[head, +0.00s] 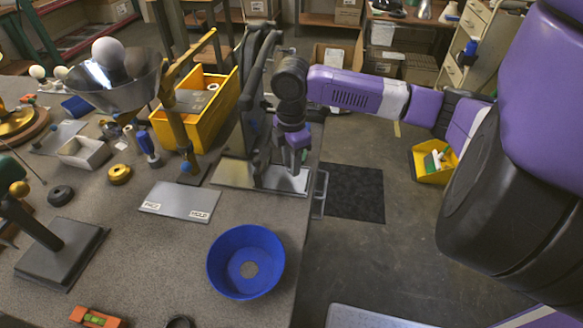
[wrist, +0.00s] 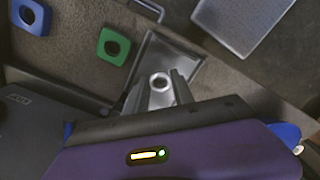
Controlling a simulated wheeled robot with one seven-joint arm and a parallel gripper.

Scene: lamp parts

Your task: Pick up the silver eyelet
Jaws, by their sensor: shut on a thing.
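The silver eyelet (wrist: 160,78) shows in the wrist view as a small bright ring with a dark hole. It sits between the two grey fingertips of my gripper (wrist: 159,88), which is shut on it. In the head view my gripper (head: 294,162) points down over a shallow metal tray (head: 292,183) at the right edge of the workbench. The eyelet is too small to make out there. The tray (wrist: 193,62) also shows behind the fingers in the wrist view. I cannot tell how far the eyelet is above it.
Dark upright frames stand just left of my gripper, near a yellow bin (head: 217,118). A labelled grey plate (head: 180,201) and a blue bowl (head: 225,285) lie nearer. Green (wrist: 104,37) and blue (wrist: 39,10) holed blocks show in the wrist view.

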